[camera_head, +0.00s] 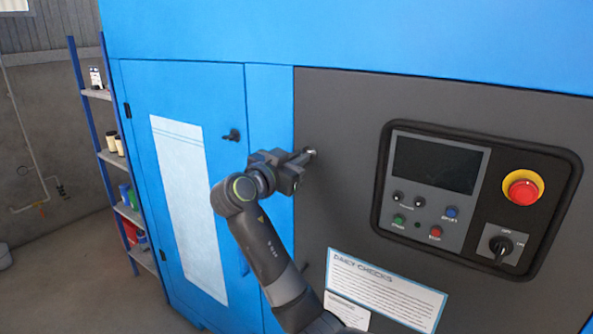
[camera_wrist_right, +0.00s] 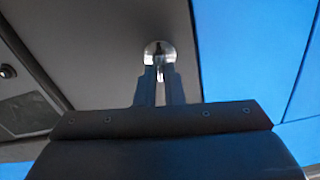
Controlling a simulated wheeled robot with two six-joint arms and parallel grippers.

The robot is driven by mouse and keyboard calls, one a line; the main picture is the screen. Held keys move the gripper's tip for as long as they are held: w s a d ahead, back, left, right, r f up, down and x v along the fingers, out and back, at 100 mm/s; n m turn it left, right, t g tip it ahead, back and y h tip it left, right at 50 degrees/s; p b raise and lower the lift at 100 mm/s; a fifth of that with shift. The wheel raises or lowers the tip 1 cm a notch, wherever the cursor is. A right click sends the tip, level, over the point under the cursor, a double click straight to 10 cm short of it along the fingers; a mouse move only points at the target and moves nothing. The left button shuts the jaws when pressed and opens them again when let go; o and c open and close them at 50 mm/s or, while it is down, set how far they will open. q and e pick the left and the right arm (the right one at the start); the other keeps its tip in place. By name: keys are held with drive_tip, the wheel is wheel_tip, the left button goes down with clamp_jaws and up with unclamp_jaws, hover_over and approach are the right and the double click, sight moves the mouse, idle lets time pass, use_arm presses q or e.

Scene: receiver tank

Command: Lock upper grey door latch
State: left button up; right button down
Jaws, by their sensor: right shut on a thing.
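The grey door (camera_head: 345,110) fills the middle and right of the head view and is flush with the blue cabinet. Its upper latch (camera_head: 311,152) is a small round metal piece near the door's left edge. In the right wrist view the latch (camera_wrist_right: 160,53) is a shiny disc with a dark centre. My right gripper (camera_head: 303,158) reaches it from the left, and its two fingers (camera_wrist_right: 160,85) are shut on the latch's front part. The fingers hide part of the latch. My left gripper is not in view.
A control panel (camera_head: 476,185) with a red emergency button (camera_head: 523,188) is on the grey door to the right. A blue door (camera_head: 180,95) with a black latch (camera_head: 232,135) is to the left. A "Daily checks" sign (camera_head: 385,290) is below. Shelves (camera_head: 105,155) stand at far left.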

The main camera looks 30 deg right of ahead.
use_arm(q)
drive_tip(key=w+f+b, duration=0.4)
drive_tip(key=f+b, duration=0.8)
drive_tip(key=b, duration=0.2)
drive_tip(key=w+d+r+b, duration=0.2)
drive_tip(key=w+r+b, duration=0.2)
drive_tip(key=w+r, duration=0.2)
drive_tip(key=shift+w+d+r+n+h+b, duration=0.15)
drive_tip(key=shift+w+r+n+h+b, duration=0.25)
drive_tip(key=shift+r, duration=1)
use_arm(e)
drive_tip(key=shift+s+d+f+m, duration=0.1)
drive_tip(key=shift+m, duration=3.9)
drive_tip(key=shift+s+f+m, duration=0.1)
drive_tip(key=shift+m, duration=3.9)
drive_tip(key=c, duration=1.5)
unclamp_jaws()
drive_tip(key=shift+c, duration=0.2)
